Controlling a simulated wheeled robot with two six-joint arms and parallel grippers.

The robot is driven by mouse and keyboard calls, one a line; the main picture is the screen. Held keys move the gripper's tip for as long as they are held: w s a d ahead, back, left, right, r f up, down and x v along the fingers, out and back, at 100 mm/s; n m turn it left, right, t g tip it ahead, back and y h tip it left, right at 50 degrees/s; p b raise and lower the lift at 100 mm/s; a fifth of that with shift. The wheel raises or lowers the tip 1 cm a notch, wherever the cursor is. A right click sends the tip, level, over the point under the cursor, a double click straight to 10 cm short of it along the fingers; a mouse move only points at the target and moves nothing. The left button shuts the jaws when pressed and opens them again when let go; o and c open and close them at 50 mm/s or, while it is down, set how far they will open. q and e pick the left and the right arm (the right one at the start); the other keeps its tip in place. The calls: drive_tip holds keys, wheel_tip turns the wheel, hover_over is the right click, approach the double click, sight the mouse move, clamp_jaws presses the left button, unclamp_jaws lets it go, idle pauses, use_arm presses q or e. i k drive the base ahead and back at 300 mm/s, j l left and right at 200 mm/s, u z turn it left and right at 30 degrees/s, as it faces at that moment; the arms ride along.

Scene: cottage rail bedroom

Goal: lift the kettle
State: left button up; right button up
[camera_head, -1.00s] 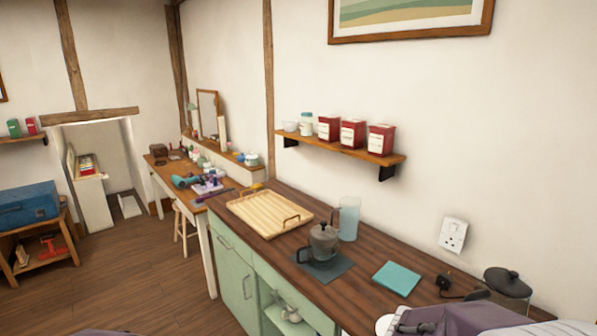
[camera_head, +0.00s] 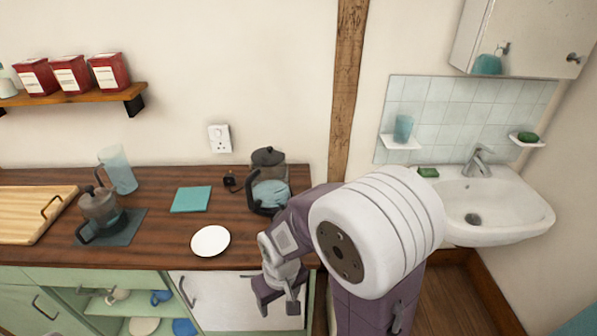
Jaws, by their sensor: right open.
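The kettle (camera_head: 268,180) stands upright at the right end of the dark wooden counter. It has a black lid, a dark handle on its left front and a pale blue, see-through body. My right arm hides part of its lower right side. My right gripper (camera_head: 278,304) hangs in front of the counter's front edge, below and in front of the kettle and apart from it. Its jaws are open and empty. My left gripper is not in view.
A white plate (camera_head: 210,241) and a teal cloth (camera_head: 191,199) lie left of the kettle. Further left are a dark pot (camera_head: 100,210) on a mat, a jug (camera_head: 120,171) and a wooden tray (camera_head: 30,222). A socket (camera_head: 219,138) is on the wall; a sink (camera_head: 495,205) is at right.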

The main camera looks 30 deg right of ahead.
sight(266, 188)
drive_tip(key=z, duration=0.95)
